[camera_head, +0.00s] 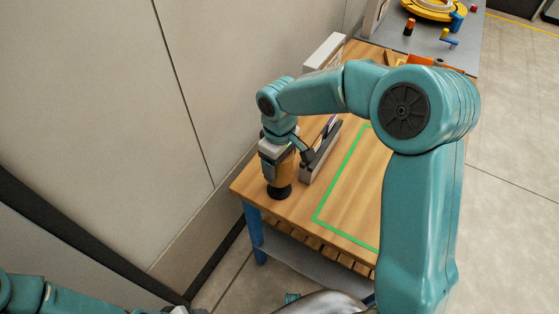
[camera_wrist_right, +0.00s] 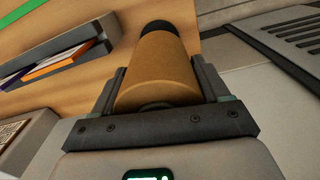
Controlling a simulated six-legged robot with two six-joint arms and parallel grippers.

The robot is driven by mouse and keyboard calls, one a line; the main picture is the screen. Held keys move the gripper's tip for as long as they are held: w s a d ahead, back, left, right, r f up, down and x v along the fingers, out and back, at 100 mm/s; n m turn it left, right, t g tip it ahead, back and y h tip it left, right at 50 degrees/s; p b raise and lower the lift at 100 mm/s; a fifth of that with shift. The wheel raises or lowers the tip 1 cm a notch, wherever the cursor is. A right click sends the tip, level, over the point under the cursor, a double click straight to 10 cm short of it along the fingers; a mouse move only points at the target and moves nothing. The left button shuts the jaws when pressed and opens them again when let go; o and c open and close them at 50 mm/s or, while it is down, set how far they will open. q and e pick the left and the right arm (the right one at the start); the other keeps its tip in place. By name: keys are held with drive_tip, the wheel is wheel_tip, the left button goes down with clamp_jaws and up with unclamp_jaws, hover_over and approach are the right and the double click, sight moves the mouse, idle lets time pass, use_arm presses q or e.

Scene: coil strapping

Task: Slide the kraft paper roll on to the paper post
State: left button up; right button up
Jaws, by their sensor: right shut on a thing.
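The kraft paper roll (camera_wrist_right: 158,68) is a brown cylinder between the two fingers of my right gripper (camera_wrist_right: 165,90) in the right wrist view. My right gripper (camera_head: 279,168) is shut on it and points down at the near left corner of the table in the head view. The black round base (camera_head: 279,192) of the paper post stands on the table just below the roll; the black part (camera_wrist_right: 166,27) also shows at the roll's far end in the wrist view. The post's shaft is hidden, and I cannot tell how far the roll is around it.
A narrow holder (camera_head: 320,152) with coloured items stands close right of the gripper. A green outline (camera_head: 345,180) marks a clear area of the wooden table (camera_head: 300,212). A wall (camera_head: 190,90) runs along the left. A grey bench (camera_head: 440,45) with a yellow coil is behind.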

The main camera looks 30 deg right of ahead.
drive_tip(key=shift+f+b, duration=0.4)
drive_tip(key=shift+f, duration=0.3)
drive_tip(key=shift+f, duration=0.1)
idle(0.7)
drive_tip(key=shift+f+b, duration=1.55)
drive_tip(key=shift+f, duration=0.3)
drive_tip(key=o, duration=1.8)
drive_tip(key=shift+o, duration=0.2)
wheel_tip(320, 180, up, 16)
drive_tip(key=p, duration=0.2)
drive_tip(key=shift+r, duration=0.15)
